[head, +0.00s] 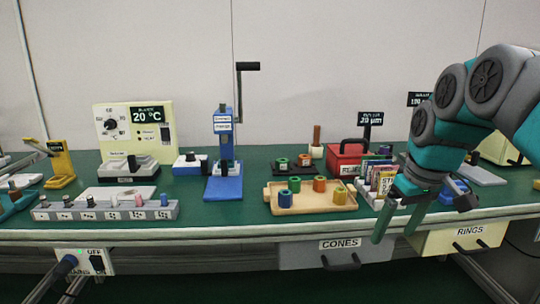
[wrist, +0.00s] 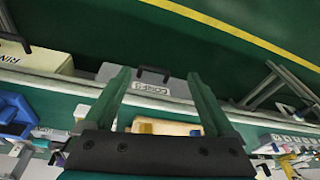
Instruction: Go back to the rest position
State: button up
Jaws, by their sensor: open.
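My gripper (head: 398,222) hangs at the front edge of the green bench, on the right side of the head view. Its two green fingers point down and stand apart with nothing between them. In the wrist view my gripper (wrist: 160,85) also shows open and empty, with the bench's front edge and the drawer labelled CONES (wrist: 140,80) beyond the fingers. My arm comes in from the right and hides part of the bench behind it.
A wooden tray (head: 312,208) with colored rings lies left of my gripper. A rack of colored packets (head: 378,182) stands close beside it. The CONES drawer (head: 300,254) and RINGS drawer (head: 432,244) are below the bench edge. A blue press (head: 224,180) stands mid-bench.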

jog(key=s+a+f+m+g, duration=0.1)
jog(key=s+a+f, duration=0.2)
jog(key=s+f, duration=0.3)
jog(key=s+a+f+m+g, duration=0.1)
jog(key=s+a+f, duration=0.2)
jog(key=s+f, duration=0.4)
jog(key=s+a+f+m+g+h, duration=0.1)
jog(key=s+f, duration=0.5)
jog(key=s, duration=0.7)
jog(key=shift+a+f+g, duration=0.15)
jog(key=shift+a+g, duration=0.35)
jog(key=shift+a, duration=0.7)
